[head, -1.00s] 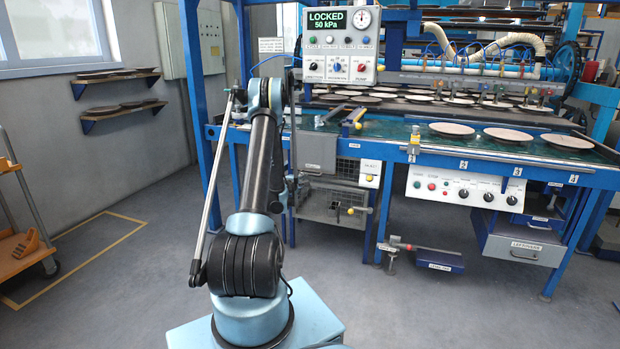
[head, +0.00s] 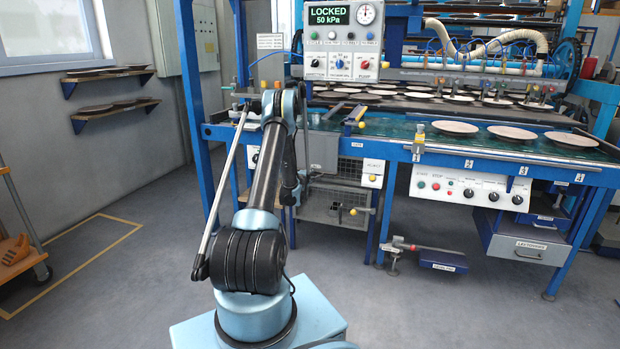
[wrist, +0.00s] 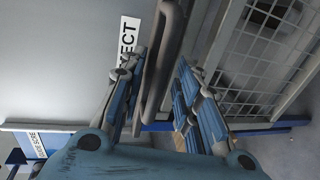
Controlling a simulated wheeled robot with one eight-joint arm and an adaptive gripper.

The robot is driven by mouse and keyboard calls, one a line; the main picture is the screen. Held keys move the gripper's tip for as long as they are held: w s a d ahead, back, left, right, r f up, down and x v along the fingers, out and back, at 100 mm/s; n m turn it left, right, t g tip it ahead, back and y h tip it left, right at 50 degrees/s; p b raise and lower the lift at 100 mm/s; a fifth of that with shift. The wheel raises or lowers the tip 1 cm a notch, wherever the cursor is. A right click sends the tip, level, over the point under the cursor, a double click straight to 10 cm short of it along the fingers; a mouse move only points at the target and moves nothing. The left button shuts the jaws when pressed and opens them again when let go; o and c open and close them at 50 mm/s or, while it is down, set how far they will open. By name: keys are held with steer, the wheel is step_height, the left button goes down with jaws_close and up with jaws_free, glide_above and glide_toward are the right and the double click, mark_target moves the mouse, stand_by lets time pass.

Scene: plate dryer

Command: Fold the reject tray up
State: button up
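The reject tray appears to be the grey panel (head: 323,152) hanging down at the left front of the blue machine. In the wrist view the grey panel (wrist: 70,55) fills the upper left, with a partly hidden label ending in "ECT". A dark metal bar handle (wrist: 156,75) runs beside the label. My gripper (wrist: 157,88) has its two fingers apart, one on each side of this handle. I see no clear contact between fingers and bar. In the head view my gripper is mostly hidden behind my arm, left of the panel.
Plates (head: 512,132) lie on the green bed above. The floor in front is clear.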

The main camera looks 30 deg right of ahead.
steer(key=shift+d, duration=0.15)
steer(key=shift+c, duration=0.6)
steer(key=shift+r, duration=0.1)
jaws_close()
steer(key=shift+s, duration=0.1)
